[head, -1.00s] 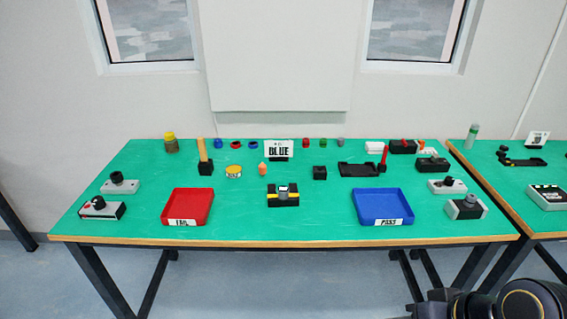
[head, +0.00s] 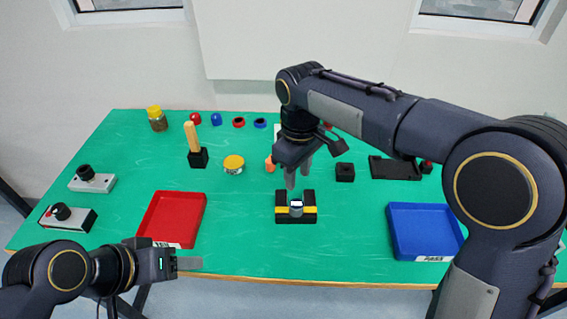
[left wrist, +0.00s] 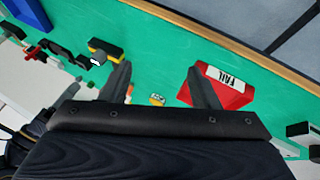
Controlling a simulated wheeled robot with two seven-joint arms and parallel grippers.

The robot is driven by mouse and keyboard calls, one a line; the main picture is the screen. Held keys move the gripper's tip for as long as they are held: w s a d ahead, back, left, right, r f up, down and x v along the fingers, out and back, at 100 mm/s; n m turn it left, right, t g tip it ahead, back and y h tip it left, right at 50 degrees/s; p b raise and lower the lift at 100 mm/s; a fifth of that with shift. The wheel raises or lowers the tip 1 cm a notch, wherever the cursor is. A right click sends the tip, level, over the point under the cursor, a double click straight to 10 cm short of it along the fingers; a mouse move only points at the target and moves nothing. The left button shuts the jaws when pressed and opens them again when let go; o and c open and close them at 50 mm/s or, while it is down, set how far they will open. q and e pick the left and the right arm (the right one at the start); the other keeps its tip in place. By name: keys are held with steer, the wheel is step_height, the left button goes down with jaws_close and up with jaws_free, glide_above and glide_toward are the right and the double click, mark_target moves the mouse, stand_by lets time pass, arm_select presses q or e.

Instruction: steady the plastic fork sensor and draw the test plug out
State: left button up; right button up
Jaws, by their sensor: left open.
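The fork sensor (head: 281,214) is a black block with two upright arms and yellow strips, standing on the green table. A grey piece with a white top (head: 296,208), likely the test plug, sits between its arms. My right gripper (head: 298,179) points down just above and behind the sensor, fingers apart and empty; whether a fingertip touches it I cannot tell. My left gripper (head: 203,263) is low at the table's front edge, left of the sensor, open and empty. In the left wrist view its fingers (left wrist: 160,68) are spread, with the sensor (left wrist: 104,47) beyond them.
A red tray (head: 150,222) marked FAIL lies left of the sensor, just behind my left gripper. A blue tray (head: 392,228) lies to the right, beside my right arm. A wooden-handled tool in a black block (head: 198,158) and a yellow tin (head: 234,165) stand farther back.

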arm_select(q)
steer(key=shift+o, duration=1.1)
steer(key=shift+w+d+r+g, duration=0.1)
steer(key=shift+w+d+g, duration=0.05)
steer(key=shift+w+g, duration=0.15)
steer(key=o, duration=0.7)
steer(key=w+n, duration=0.1)
steer(key=w+d+n+g+h, duration=0.1)
steer(key=w, duration=0.1)
steer(key=w+d+n+h, duration=0.1)
steer(key=shift+w+r+n+g, duration=0.15)
steer(key=shift+w+n+g, duration=0.25)
steer(key=n+g+h, duration=0.2)
steer(key=n+h, duration=0.5)
steer(key=n, duration=0.6)
glide_toward(279, 203)
steer(key=shift+d+f, duration=0.75)
steer(key=shift+d, duration=0.1)
steer(key=shift+w+d+f, duration=0.15)
steer(key=shift+w+f, duration=0.05)
steer(key=shift+d+f+h, duration=0.2)
steer(key=shift+d+h, duration=0.1)
steer(key=shift+x, duration=3.55)
